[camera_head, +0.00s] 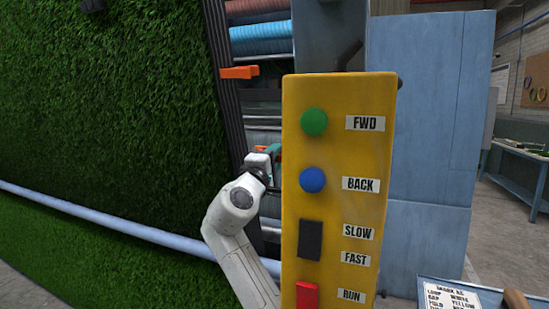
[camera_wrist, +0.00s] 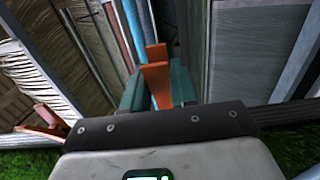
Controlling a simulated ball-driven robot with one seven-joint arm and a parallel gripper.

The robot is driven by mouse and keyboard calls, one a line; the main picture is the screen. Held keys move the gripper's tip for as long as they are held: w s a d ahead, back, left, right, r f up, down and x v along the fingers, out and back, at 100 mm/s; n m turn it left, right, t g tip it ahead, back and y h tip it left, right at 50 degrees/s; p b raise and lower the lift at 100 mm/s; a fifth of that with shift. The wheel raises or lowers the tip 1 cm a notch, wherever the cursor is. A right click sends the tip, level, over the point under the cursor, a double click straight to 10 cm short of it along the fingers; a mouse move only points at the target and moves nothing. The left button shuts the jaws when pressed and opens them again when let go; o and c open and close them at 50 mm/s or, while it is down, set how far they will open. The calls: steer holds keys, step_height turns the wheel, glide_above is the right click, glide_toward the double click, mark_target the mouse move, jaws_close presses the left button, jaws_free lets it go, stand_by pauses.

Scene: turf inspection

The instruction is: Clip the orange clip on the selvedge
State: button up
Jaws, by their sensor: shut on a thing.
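My gripper (camera_wrist: 158,88) is shut on an orange clip (camera_wrist: 156,74), which stands between its teal fingers in the wrist view. In the head view my gripper (camera_head: 268,160) is partly hidden behind the yellow control panel, and the held clip is hard to make out. The selvedge (camera_head: 228,110) is the dark ribbed strip down the turf's right edge, and my gripper is just right of it. Whether the held clip touches the selvedge cannot be told. Another orange clip (camera_head: 239,72) sits across the selvedge higher up. An orange piece also shows at left in the wrist view (camera_wrist: 42,122).
The yellow control panel (camera_head: 345,225) with buttons stands close on the right of my gripper. Green turf (camera_head: 110,100) hangs at left, with a pale horizontal bar (camera_head: 110,223) across it. Coloured rolls (camera_head: 260,38) lie behind the selvedge. A blue cabinet (camera_head: 425,120) stands behind the panel.

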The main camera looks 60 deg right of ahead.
steer(key=shift+w+a+b, duration=0.2)
steer(key=shift+w+b, duration=0.05)
steer(key=shift+w, duration=1.15)
steer(key=shift+w+a+b, duration=0.2)
steer(key=shift+w, duration=1.15)
stand_by(1.9)
steer(key=shift+w+a, duration=0.1)
stand_by(0.9)
steer(key=o, duration=0.6)
steer(key=shift+a, duration=0.15)
steer(key=o, duration=0.3)
steer(key=b+v, duration=0.1)
steer(key=v, duration=0.9)
steer(key=shift+a+b, duration=0.25)
steer(key=shift+b, duration=0.1)
